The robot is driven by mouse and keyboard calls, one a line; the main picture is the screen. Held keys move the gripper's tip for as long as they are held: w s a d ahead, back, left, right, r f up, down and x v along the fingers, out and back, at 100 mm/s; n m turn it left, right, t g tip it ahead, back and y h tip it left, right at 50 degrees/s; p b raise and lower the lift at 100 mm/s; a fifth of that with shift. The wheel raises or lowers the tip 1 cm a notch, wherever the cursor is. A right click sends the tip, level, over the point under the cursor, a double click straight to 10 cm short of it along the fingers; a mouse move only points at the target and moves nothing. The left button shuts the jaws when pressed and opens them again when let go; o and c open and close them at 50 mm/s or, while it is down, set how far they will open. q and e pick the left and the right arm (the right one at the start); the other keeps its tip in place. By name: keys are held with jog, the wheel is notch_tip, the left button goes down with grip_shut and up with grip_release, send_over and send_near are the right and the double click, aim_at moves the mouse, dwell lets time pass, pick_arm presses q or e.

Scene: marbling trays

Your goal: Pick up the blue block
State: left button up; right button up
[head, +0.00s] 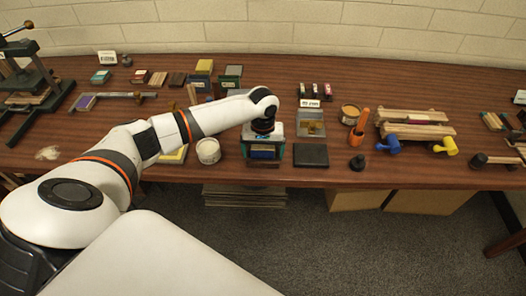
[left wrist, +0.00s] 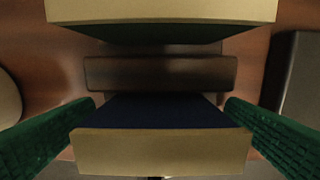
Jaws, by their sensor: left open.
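The blue block (left wrist: 160,112) has a dark blue face and a tan edge, and it lies low in the middle of the left wrist view. In the head view it shows as a small blue strip (head: 264,153) near the front of the table, mostly hidden by my gripper. My left gripper (head: 263,150) points down over it. In the left wrist view its two green fingers (left wrist: 162,112) stand open, one on each side of the block. I cannot tell whether they touch it. My right gripper is not in view.
A dark brown bar (left wrist: 160,72) and a tan-edged green block (left wrist: 160,12) lie beyond the blue block. A round tub (head: 208,151) stands left and a black slab (head: 311,155) right. Blue (head: 388,146) and yellow (head: 446,147) mallets lie further right.

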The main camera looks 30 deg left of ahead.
aim_at(263, 146)
pick_arm(q)
jog(key=shift+c, duration=0.5)
jog(key=c, duration=1)
jog(key=shift+o, duration=0.2)
notch_tip(263, 146, up, 10)
jog(key=shift+r+b, duration=0.1)
jog(key=shift+b, duration=0.6)
jog(key=o, duration=0.3)
jog(key=c, duration=0.4)
